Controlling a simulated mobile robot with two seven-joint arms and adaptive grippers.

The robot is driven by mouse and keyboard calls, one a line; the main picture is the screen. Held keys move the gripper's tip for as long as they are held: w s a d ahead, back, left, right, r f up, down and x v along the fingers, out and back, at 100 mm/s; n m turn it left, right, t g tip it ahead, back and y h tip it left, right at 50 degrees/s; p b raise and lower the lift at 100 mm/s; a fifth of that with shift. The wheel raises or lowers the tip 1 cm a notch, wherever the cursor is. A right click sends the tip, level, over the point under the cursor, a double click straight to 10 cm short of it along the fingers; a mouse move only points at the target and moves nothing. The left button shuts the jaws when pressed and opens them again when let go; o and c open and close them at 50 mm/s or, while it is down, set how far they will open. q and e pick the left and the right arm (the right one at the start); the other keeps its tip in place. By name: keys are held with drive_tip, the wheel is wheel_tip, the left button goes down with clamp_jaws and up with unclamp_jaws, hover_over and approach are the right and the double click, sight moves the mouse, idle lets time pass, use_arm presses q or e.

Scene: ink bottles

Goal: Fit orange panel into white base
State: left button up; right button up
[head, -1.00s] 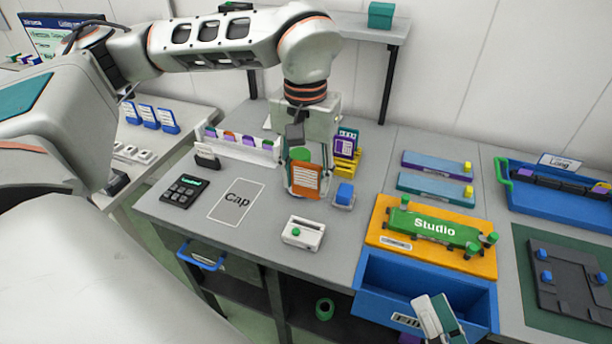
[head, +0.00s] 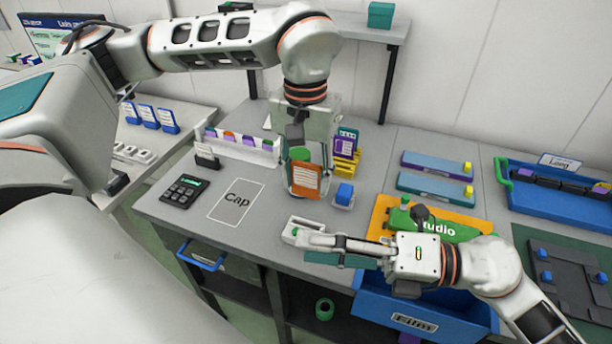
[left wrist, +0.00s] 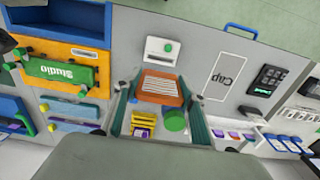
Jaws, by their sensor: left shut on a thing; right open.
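The orange panel (head: 307,182), with white lined writing, is held upright and slightly tilted in my left gripper (head: 304,186), which is shut on it above the table. In the left wrist view the orange panel (left wrist: 160,88) sits between the fingertips. The white base (head: 294,229), a small box with a slot and green knob, stands on the table in front of the panel, apart from it. It is whole in the left wrist view (left wrist: 161,50). My right gripper (head: 318,250) is open with its fingers at the base, hiding part of it; contact is unclear.
A blue block on a pale stand (head: 344,195) is right of the panel. A green cylinder (head: 299,153) and yellow holder with purple cards (head: 346,152) stand behind. The Cap outline (head: 236,203) is left. The open blue drawer (head: 375,297) lies below my right arm.

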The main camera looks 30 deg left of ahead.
drive_tip(key=w+f+n+t+h, duration=0.1)
drive_tip(key=w+f+n+h, duration=0.1)
drive_tip(key=w+n, duration=0.2)
drive_tip(key=w+f+n+t+h, duration=0.1)
drive_tip(key=w+n+t+h, duration=0.1)
drive_tip(key=w+n+h, duration=0.1)
drive_tip(key=w+f+n+t+h, duration=0.2)
drive_tip(key=w+n+h, duration=0.1)
drive_tip(key=w+n, duration=0.2)
drive_tip(key=shift+f, duration=0.35)
drive_tip(key=shift+x, duration=4.35)
drive_tip(key=shift+d, duration=0.15)
drive_tip(key=c, duration=0.8)
